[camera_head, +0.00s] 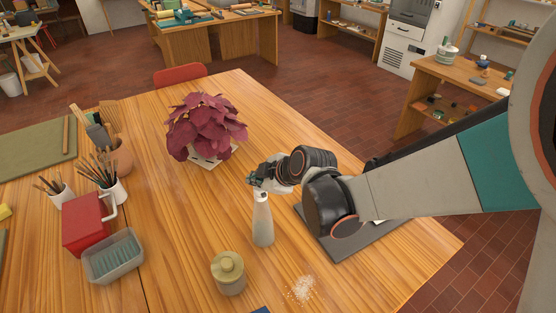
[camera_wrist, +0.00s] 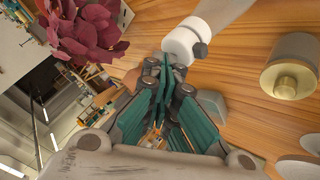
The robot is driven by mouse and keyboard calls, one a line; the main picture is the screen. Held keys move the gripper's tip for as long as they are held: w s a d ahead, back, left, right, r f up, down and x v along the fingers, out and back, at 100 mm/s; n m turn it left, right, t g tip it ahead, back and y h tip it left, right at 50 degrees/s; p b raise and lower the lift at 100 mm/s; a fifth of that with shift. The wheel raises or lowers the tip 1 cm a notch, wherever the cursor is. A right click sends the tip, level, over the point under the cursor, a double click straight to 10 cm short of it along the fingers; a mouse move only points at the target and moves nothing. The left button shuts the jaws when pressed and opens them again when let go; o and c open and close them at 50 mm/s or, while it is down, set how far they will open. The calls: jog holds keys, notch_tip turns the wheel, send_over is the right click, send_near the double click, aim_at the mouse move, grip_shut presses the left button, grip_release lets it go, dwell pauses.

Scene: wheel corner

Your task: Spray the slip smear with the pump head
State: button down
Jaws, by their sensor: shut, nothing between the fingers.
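A pale spray bottle (camera_head: 262,222) stands upright on the wooden table in the head view. In the wrist view its white pump head (camera_wrist: 182,46) with a small dark nozzle shows just beyond my fingertips. My gripper (camera_head: 254,181) is at the height of the bottle's top, beside or just above it. In the wrist view its green fingers (camera_wrist: 172,68) are closed together with nothing between them. I cannot tell whether they touch the pump head. A white speckled patch (camera_head: 301,289), perhaps the slip smear, lies on the table in front of the bottle, towards the near edge.
A lidded beige jar (camera_head: 229,276) stands left of the white patch. A purple-leaved plant (camera_head: 205,128) is behind the bottle. A red box (camera_head: 87,224), a clear tray (camera_head: 113,258) and brush cups (camera_head: 112,188) stand left. A dark board (camera_head: 340,242) lies under my arm.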

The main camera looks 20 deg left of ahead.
aim_at(258, 189)
jog(key=shift+f, duration=0.1)
dwell(0.5)
jog(key=shift+s+d+f+b, duration=0.1)
jog(key=shift+f+b, duration=0.25)
jog(key=shift+b, duration=0.15)
jog(key=shift+r, duration=0.25)
dwell(0.3)
jog(key=shift+w+r+p, duration=0.2)
jog(key=shift+r+p, duration=0.3)
jog(key=shift+s+r+p, duration=0.1)
jog(key=shift+r+p, duration=1.55)
jog(key=shift+r, duration=1)
